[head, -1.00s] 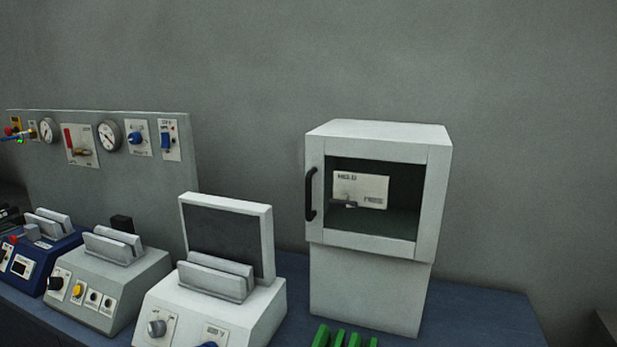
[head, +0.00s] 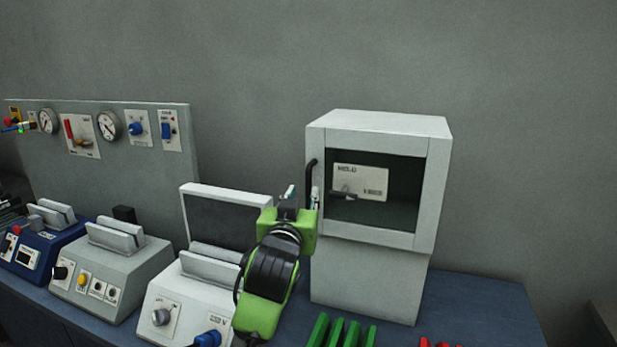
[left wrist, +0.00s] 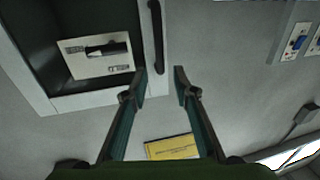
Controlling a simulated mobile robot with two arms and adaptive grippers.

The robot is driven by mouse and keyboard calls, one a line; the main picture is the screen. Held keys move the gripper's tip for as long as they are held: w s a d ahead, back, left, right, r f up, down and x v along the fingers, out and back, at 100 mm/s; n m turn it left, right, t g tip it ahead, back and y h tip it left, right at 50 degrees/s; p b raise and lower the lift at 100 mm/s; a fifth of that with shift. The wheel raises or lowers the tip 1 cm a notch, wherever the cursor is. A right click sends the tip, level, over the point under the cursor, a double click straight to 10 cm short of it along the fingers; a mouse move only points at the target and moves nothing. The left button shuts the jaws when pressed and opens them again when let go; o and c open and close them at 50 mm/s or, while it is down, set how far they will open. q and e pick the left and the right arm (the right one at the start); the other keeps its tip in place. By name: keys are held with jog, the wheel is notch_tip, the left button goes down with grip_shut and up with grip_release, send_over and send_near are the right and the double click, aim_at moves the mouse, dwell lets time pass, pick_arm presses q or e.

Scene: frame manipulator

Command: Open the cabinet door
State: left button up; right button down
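The white cabinet (head: 370,285) stands on the blue bench, with its framed, windowed door (head: 430,195) shut. A black vertical bar handle (head: 311,170) is on the door's left side. Inside, a labelled plate with a dark lever (head: 360,182) shows through the window. My left gripper (head: 302,195) is at the lower part of the handle, partly covering it. In the left wrist view its two fingers (left wrist: 160,76) are open and apart, with the handle (left wrist: 157,35) lined up between their tips. I cannot tell whether they touch it. My right gripper is not in view.
A white device with a raised dark panel (head: 225,218) stands close left of the cabinet, partly behind my arm. Grey (head: 110,270) and blue (head: 45,250) devices and a gauge panel (head: 100,175) are further left. Green upright pieces (head: 338,332) are in front.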

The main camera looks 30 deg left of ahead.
aim_at(308, 181)
pick_arm(q)
jog(key=p+x, duration=0.2)
jog(key=x, duration=0.6)
jog(key=shift+w+p, duration=0.15)
jog(key=shift+p, duration=0.2)
jog(key=shift+w+a+f, duration=0.1)
jog(key=shift+w+a, duration=0.2)
jog(key=shift+w, duration=0.2)
grip_shut()
